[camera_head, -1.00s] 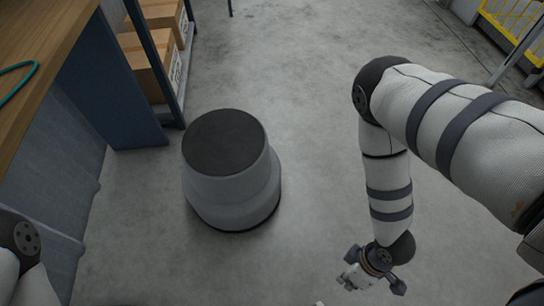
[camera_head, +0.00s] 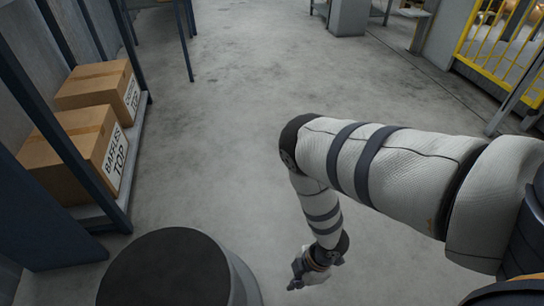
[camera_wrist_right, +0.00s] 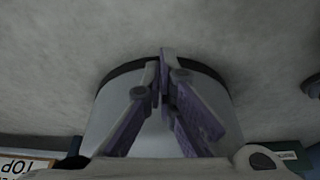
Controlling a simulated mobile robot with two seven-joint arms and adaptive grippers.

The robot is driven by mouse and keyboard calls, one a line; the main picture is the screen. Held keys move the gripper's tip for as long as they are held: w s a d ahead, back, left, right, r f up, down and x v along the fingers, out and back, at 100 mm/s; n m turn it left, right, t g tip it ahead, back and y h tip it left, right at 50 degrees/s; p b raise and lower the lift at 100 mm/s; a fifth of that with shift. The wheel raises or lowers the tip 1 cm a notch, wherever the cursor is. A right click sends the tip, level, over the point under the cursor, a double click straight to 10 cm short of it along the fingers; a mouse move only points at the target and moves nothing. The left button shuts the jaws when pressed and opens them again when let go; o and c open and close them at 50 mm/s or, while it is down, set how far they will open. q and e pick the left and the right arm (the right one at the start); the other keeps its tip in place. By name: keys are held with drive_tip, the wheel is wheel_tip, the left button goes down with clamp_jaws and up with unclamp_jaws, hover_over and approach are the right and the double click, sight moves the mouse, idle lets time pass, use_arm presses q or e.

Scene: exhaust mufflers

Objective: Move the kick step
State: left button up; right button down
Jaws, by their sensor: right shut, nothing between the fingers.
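The kick step (camera_head: 165,272) is a round grey stool with a dark top. It stands on the floor at the lower left of the head view, its lower part cut off by the frame edge. My right gripper (camera_head: 294,284) hangs low to the right of it, shut and empty. In the right wrist view the fingers (camera_wrist_right: 163,72) meet in front of the kick step's pale side (camera_wrist_right: 108,112), with its dark base rim above. I cannot tell whether they touch it. My left gripper is out of view.
A shelf at the left holds cardboard boxes (camera_head: 84,148), one marked BAFFLES TOP. A dark blue panel (camera_head: 50,232) stands at its near end. A yellow barrier (camera_head: 490,45) is at the far right. The grey floor (camera_head: 235,110) ahead is clear.

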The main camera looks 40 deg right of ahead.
drive_tip(key=b+x, duration=0.1)
drive_tip(key=x, duration=0.2)
drive_tip(key=b+x, duration=0.2)
drive_tip(key=x, duration=0.1)
drive_tip(key=b+x, duration=0.1)
drive_tip(key=x, duration=0.2)
drive_tip(key=shift+s+a+f, duration=0.1)
drive_tip(key=shift+s, duration=0.2)
drive_tip(key=w+a, duration=0.2)
drive_tip(key=shift+a+f+b, duration=0.2)
drive_tip(key=shift+a+b, duration=0.15)
drive_tip(key=shift+a, duration=0.05)
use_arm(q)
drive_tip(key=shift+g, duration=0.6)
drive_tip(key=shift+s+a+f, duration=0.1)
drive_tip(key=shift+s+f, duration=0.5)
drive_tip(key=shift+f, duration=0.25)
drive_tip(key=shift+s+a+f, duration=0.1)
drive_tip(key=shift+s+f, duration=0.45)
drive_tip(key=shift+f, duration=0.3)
use_arm(e)
drive_tip(key=shift+w+a, duration=0.25)
drive_tip(key=shift+a, duration=0.15)
drive_tip(key=shift+a, duration=0.1)
